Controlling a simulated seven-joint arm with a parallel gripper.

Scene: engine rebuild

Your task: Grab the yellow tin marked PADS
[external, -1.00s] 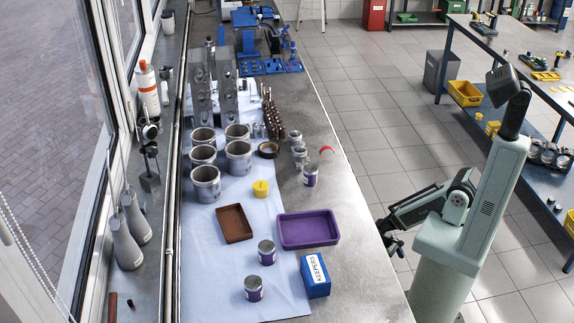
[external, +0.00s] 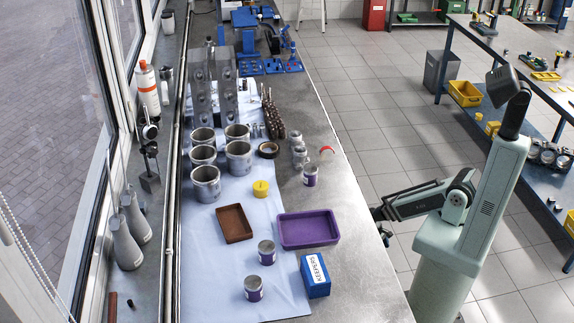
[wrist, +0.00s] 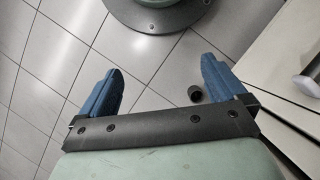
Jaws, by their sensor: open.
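A small yellow round tin (external: 261,188) stands on the light blue cloth on the long bench, behind the brown tray and the purple tray. No marking on it is readable at this size. My gripper (wrist: 160,82) is open and empty in the wrist view, its two blue fingers apart over the tiled floor. In the external view my gripper (external: 381,222) is at the bench's right edge, partly hidden, well to the right of the tin. The tin is not in the wrist view.
The purple tray (external: 308,245) lies between my gripper and the brown tray (external: 234,238). Purple-labelled cans (external: 267,254) and a blue box marked KEEPERS (external: 315,277) stand in front. Metal cylinders (external: 205,184) stand left of the tin. Bare bench (external: 345,205) lies to its right.

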